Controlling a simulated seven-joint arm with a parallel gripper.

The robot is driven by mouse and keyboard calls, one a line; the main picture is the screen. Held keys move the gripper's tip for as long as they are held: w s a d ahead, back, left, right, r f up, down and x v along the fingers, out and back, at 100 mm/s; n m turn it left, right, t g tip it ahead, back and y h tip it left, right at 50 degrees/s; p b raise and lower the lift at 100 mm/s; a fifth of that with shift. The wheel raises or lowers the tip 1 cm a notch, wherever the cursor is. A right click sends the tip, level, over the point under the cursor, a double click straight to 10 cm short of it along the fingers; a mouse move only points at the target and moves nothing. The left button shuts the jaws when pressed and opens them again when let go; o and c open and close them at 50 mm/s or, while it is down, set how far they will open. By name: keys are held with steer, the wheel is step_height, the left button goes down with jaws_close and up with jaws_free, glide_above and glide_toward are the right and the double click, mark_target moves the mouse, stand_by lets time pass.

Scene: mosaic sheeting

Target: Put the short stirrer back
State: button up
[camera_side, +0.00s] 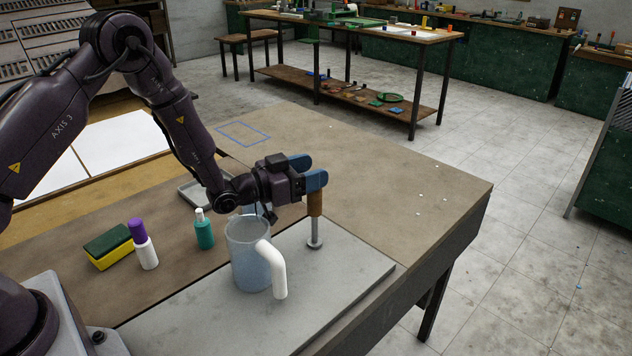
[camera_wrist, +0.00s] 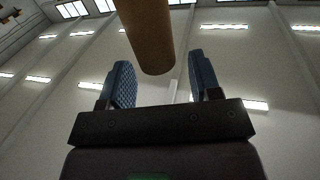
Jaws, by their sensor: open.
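The stirrer (camera_side: 315,215) has a brown wooden handle, a thin metal shaft and a round metal foot. It is upright, its foot appearing to rest on the grey slab (camera_side: 345,285), to the right of a translucent jug (camera_side: 250,262) with a white handle. My gripper (camera_side: 309,170) is roughly level at the top of the stirrer, its blue fingers open. The near finger hides the handle's top in the side view. In the wrist view the handle (camera_wrist: 150,35) lies between the open fingers (camera_wrist: 162,80), with a gap visible on each side.
A teal bottle (camera_side: 204,234), a purple-capped white bottle (camera_side: 146,252) and a green and yellow sponge (camera_side: 109,246) stand left of the jug. A grey tray (camera_side: 188,193) lies behind them. A blue outlined rectangle (camera_side: 243,134) marks the bare rear tabletop.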

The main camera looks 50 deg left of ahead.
steer(key=shift+r, duration=2.05)
steer(key=s+a+r+n+g+y, duration=0.1)
steer(key=s+r+g+y, duration=0.4)
steer(key=s+r, duration=0.5)
steer(key=s+d+r+n+g, duration=0.1)
steer(key=s+r+g, duration=0.1)
steer(key=s, duration=0.9)
steer(key=s+d+r+n+g, duration=0.1)
steer(key=s+g, duration=0.3)
steer(key=s, duration=0.7)
steer(key=shift+s+r+g, duration=0.4)
steer(key=shift+r, duration=0.05)
